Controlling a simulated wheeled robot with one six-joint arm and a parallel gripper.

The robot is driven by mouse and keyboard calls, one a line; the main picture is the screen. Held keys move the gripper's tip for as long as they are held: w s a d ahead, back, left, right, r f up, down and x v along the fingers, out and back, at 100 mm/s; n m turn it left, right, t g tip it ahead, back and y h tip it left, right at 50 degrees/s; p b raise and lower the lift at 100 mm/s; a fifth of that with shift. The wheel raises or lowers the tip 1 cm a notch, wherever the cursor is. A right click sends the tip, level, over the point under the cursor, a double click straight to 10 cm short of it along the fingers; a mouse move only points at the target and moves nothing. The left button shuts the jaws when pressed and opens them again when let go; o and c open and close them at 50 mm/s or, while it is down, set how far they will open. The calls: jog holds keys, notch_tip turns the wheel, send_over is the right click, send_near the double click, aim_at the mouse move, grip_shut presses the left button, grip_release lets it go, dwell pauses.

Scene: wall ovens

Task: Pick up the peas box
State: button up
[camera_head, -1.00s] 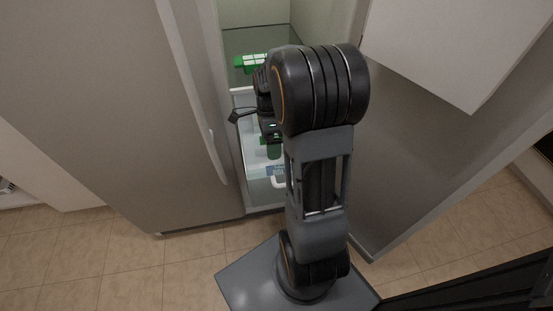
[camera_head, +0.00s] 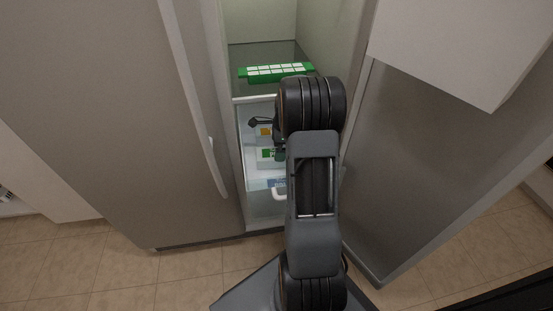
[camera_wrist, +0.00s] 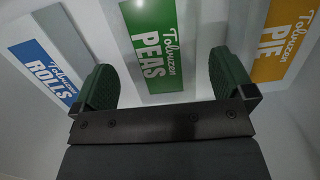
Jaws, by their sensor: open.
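The peas box (camera_wrist: 155,45), white with a green label, lies ahead of my gripper in the wrist view, between its two fingers. In the head view its green label (camera_head: 267,153) shows low inside the open compartment, partly hidden by my arm. My gripper (camera_wrist: 160,75) is open and empty, with a dark green pad on each side. It also shows in the head view (camera_head: 268,135), mostly hidden behind my arm. Whether the pads touch the box cannot be told.
A rolls box (camera_wrist: 50,55) with a blue label lies left and a pie box (camera_wrist: 285,40) with a yellow label right. A glass shelf (camera_head: 265,52) holding a green-and-white item (camera_head: 277,70) is above.

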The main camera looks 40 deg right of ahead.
jog(key=f, duration=0.1)
jog(key=f+b, duration=0.1)
jog(key=f, duration=0.1)
jog(key=f+b, duration=0.1)
jog(key=shift+w+a+f, duration=0.1)
jog(key=shift+a+f, duration=0.15)
jog(key=shift+r, duration=0.1)
jog(key=shift+c, duration=0.3)
jog(key=c, duration=0.9)
jog(key=shift+c, duration=0.3)
jog(key=shift+r, duration=0.15)
